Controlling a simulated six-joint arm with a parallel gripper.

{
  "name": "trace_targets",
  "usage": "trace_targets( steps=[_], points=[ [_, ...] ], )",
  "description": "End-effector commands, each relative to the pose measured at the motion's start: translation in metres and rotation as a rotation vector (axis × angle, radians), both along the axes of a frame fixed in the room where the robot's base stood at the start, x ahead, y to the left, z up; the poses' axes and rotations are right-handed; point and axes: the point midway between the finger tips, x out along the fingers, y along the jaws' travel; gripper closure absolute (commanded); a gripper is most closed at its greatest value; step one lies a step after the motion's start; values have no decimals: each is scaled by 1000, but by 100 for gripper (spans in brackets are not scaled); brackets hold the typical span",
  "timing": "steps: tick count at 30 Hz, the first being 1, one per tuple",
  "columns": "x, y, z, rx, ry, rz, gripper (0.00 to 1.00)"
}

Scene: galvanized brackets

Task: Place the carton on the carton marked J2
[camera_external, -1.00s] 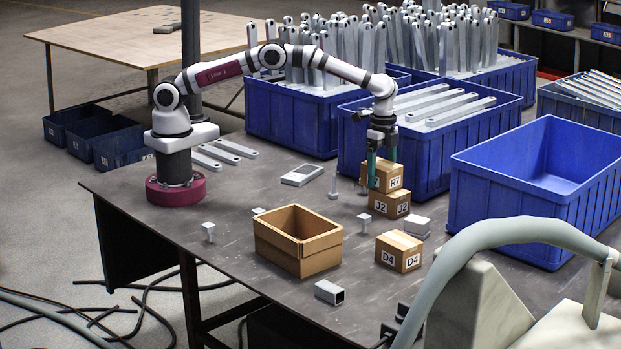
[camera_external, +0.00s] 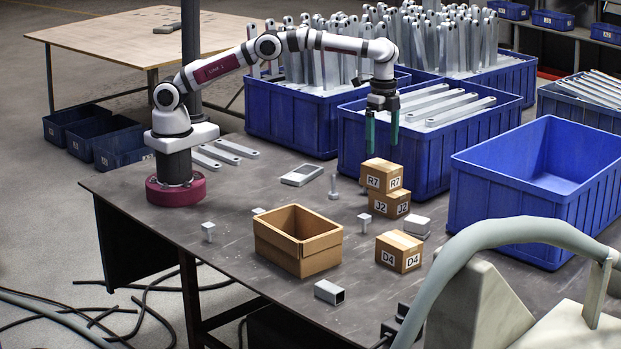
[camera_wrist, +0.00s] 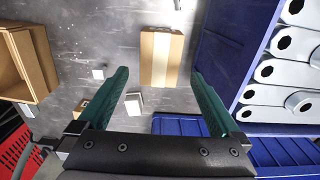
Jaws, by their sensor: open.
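The carton marked R7 (camera_external: 381,174) sits on the carton marked J2 (camera_external: 389,203) in the external view, slightly offset to the left, with part of J2's top showing. My gripper (camera_external: 382,146) is open and empty above the R7 carton, fingers pointing down and clear of it. In the wrist view a brown carton with a pale tape strip (camera_wrist: 160,57) shows ahead between the spread fingertips (camera_wrist: 160,73); its mark cannot be read there.
The D4 carton (camera_external: 398,252) and an open cardboard box (camera_external: 264,234) stand in front. A blue bin of brackets (camera_external: 432,166) is close behind the stack; an empty blue bin (camera_external: 530,205) is at right. Small metal parts lie around.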

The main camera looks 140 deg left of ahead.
Motion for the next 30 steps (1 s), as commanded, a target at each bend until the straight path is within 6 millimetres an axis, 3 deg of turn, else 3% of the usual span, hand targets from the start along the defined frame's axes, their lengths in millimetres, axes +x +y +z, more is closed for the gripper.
trace_targets(
  steps=[4, 11, 14, 16, 17, 18, 20, 21, 24, 27, 30],
  points=[
    [0, 0, 23, 0, -1, 0, 0],
    [1, -8, 35, 0, 2, -8, 0],
    [-2, -51, 68, 11, 11, -52, 0],
    [-17, -103, 98, 26, 23, -104, 0],
    [-29, -127, 109, 33, 27, -130, 0],
    [-50, -159, 120, 44, 34, -166, 0],
    [-90, -203, 130, 64, 42, -223, 0],
    [-122, -229, 131, 77, 46, -262, 0],
    [-203, -275, 115, 109, 52, -357, 0],
    [-266, -294, 87, 133, 55, -430, 0],
    [-300, -300, 66, 147, 57, -471, 0]
  ],
)
